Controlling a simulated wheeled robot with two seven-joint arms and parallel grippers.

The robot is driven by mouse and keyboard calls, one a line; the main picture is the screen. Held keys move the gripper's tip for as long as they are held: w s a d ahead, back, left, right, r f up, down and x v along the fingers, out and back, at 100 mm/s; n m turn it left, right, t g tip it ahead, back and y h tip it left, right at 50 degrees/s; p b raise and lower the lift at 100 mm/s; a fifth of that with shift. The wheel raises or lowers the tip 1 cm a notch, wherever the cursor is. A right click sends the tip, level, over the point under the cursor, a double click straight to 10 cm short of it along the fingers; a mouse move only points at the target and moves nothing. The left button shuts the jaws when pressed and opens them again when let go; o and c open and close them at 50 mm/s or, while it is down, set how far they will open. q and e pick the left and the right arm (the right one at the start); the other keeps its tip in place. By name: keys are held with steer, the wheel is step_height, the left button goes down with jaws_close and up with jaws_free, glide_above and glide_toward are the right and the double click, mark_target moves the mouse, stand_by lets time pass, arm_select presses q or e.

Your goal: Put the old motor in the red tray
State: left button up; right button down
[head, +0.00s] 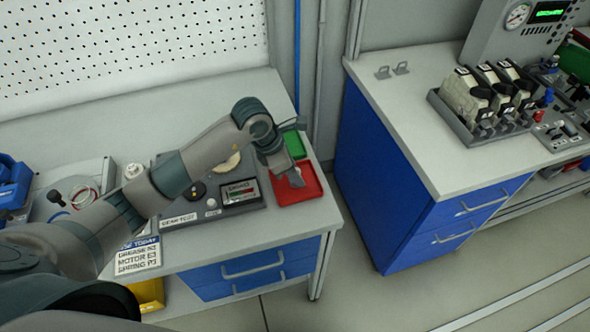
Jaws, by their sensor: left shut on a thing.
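The red tray (312,181) sits at the right end of the left workbench, in front of a green tray (295,146). My left arm reaches in from the left across the bench. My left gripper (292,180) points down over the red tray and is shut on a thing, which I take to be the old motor. The held thing is small in this view and mostly hidden by the fingers. I cannot tell whether it touches the tray floor. My right gripper is not in view.
A grey test panel (240,192) with a gauge stands left of the red tray. A printed card (138,254) lies at the bench front. A gap of floor separates this bench from a second blue bench (385,170) carrying a rack of several units (480,112).

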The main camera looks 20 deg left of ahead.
arm_select(q)
steer(key=shift+f, duration=0.15)
steer(key=o, duration=1.1)
steer(key=shift+a+r+b, duration=0.2)
steer(key=shift+r+b, duration=0.15)
steer(key=shift+r, duration=0.3)
steer(key=shift+b+v, duration=1.35)
steer(key=shift+v, duration=4.1)
steer(key=shift+s, duration=0.2)
